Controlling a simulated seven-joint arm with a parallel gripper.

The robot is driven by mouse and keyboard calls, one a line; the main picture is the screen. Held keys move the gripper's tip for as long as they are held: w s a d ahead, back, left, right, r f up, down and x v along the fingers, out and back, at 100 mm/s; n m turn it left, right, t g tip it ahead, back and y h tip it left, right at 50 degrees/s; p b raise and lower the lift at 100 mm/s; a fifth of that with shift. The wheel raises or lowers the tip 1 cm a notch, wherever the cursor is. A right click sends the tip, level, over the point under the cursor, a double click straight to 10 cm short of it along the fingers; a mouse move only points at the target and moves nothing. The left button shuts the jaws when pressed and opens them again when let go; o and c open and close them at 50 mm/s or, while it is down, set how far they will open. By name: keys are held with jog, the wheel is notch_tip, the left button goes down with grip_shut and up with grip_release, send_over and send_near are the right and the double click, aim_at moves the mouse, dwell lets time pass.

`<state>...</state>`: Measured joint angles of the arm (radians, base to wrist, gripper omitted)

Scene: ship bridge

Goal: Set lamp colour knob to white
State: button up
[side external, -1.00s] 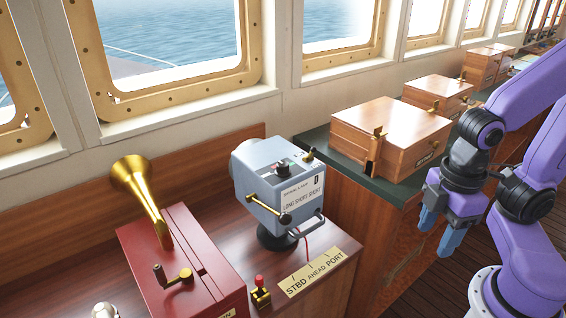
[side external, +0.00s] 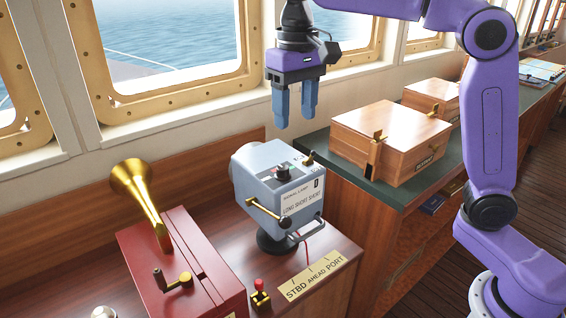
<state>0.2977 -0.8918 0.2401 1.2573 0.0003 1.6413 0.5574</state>
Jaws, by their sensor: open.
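The signal lamp (side external: 262,181) is a grey-blue box on a dark round base, standing on the wooden console. The knob (side external: 283,172) on its top is small and dark, with a tiny red mark beside it; its setting is too small to read. A brass toggle (side external: 308,157) sits at the top's back corner, and a brass lever with a dark ball end is on the front. My gripper (side external: 295,122) points down above the lamp, apart from it, with blue fingers open and empty.
A red box with a brass horn (side external: 142,198) stands left of the lamp. A small red-topped lever (side external: 260,292) and a lettered plate (side external: 319,276) are in front. A wooden box (side external: 391,138) sits on the green counter at right. Windows line the wall behind.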

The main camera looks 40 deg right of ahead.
aim_at(283, 168)
jog(key=w+d+r+m, duration=0.1)
jog(key=w+r+m, duration=0.2)
jog(key=w, duration=0.2)
notch_tip(283, 168, down, 17)
jog(key=shift+s+f, duration=0.1)
jog(key=shift+f, duration=0.1)
dwell(0.4)
jog(key=shift+c, duration=0.4)
grip_shut()
